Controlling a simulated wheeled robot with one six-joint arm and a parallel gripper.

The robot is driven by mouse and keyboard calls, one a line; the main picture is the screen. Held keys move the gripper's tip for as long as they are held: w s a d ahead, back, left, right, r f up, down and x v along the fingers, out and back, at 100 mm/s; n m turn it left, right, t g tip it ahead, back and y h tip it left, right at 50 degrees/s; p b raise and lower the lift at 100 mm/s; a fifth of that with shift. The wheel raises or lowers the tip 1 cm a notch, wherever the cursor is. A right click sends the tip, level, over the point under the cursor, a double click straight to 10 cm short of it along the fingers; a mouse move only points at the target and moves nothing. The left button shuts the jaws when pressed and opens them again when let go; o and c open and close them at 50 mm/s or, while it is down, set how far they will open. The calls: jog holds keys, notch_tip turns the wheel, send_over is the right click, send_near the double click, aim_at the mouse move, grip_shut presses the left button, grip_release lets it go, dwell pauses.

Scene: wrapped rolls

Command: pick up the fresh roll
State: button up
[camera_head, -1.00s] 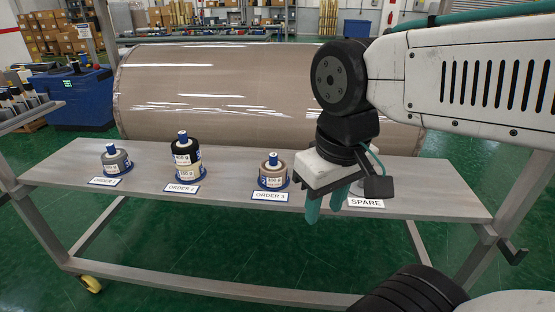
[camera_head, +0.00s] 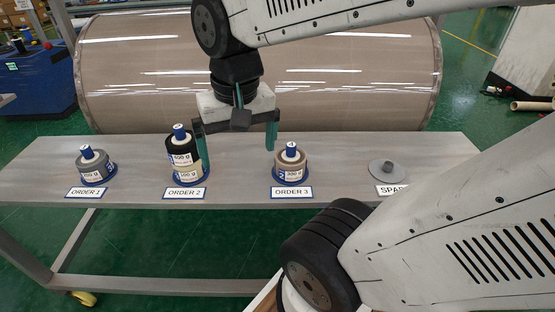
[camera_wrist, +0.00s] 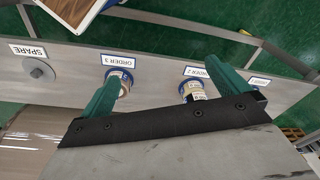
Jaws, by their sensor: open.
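Rolls stand upright on blue bases along a grey table (camera_head: 130,205). A grey roll (camera_head: 95,168) is at ORDER 1. At ORDER 2 a black roll (camera_head: 182,150) sits on a cream roll (camera_head: 187,175). A brownish roll (camera_head: 290,168) is at ORDER 3. The frames do not show which roll is the fresh one. My gripper (camera_head: 238,150) is open and empty, above the table between ORDER 2 and ORDER 3. Its left finger is close beside the ORDER 2 stack; contact cannot be told. In the wrist view one finger partly hides the ORDER 3 roll (camera_wrist: 125,78).
The SPARE place (camera_head: 388,172) holds only a grey disc with a short peg. A large wrapped roll (camera_head: 150,75) lies behind the table. A blue machine (camera_head: 38,80) stands at the left. The tabletop between the places is clear.

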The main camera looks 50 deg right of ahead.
jog(key=w+d+f+m, duration=0.5)
jog(key=w+d+m, duration=0.2)
jog(key=d+m, duration=0.4)
jog(key=m+g, duration=0.1)
jog(key=m, duration=1.4)
send_over(291, 157)
jog(key=d, duration=0.2)
jog(key=f, duration=1.2)
jog(key=shift+w+f, duration=0.15)
jog(key=shift+w, duration=0.1)
jog(key=f, duration=0.6)
jog(key=shift+w+a+f, duration=0.15)
jog(key=shift+w+a, duration=0.1)
jog(key=shift+a, duration=0.15)
jog(key=shift+f, duration=0.5)
jog(key=c, duration=0.9)
jog(key=shift+c, duration=0.2)
